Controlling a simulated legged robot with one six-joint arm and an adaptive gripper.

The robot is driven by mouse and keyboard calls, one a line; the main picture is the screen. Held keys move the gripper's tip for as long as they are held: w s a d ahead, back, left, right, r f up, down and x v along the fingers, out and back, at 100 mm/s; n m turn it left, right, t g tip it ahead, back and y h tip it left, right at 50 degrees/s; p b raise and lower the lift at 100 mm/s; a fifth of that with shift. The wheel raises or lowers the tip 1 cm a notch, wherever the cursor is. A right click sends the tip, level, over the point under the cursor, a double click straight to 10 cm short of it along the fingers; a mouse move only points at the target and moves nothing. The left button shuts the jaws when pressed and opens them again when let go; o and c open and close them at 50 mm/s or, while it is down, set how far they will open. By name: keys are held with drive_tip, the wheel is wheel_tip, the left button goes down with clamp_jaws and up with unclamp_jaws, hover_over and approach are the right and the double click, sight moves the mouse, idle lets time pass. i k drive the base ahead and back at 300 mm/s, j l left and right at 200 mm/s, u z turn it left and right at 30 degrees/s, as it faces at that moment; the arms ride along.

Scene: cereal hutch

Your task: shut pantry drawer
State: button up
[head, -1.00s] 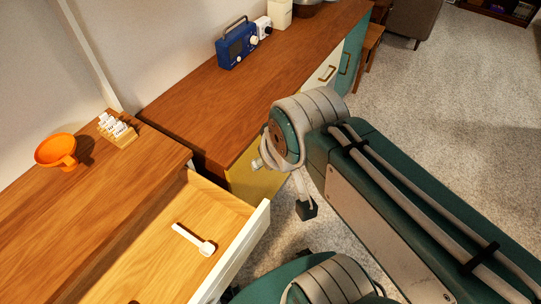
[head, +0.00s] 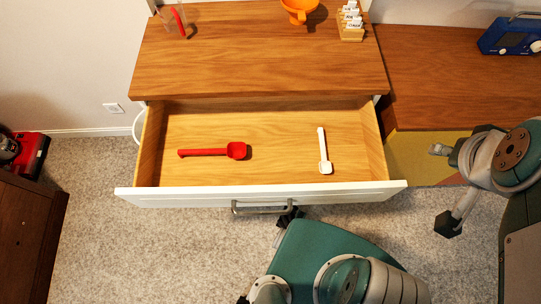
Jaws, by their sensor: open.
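The pantry drawer (head: 280,172) is pulled open toward me in the middle of the head view. Its inside is bare light wood and its front is white, with a metal handle (head: 262,209). A red scoop (head: 215,152) lies in the left half of the drawer, and a white scoop (head: 324,152) lies in the right half. My gripper (head: 447,188) is at the right, its fingers spread apart and nothing between them. It is to the right of the drawer's front corner, apart from it.
The wooden cabinet top (head: 250,60) bears an orange funnel (head: 298,8), a card holder (head: 351,22) and a clear container (head: 172,18). A lower counter (head: 440,75) with a blue radio (head: 508,38) adjoins at right. Carpet (head: 120,250) is free at front left; a dark cabinet (head: 25,235) stands far left.

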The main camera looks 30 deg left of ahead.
sight(280, 167)
drive_tip(key=u, duration=2.05)
drive_tip(key=z, duration=0.35)
drive_tip(key=i+l, duration=0.05)
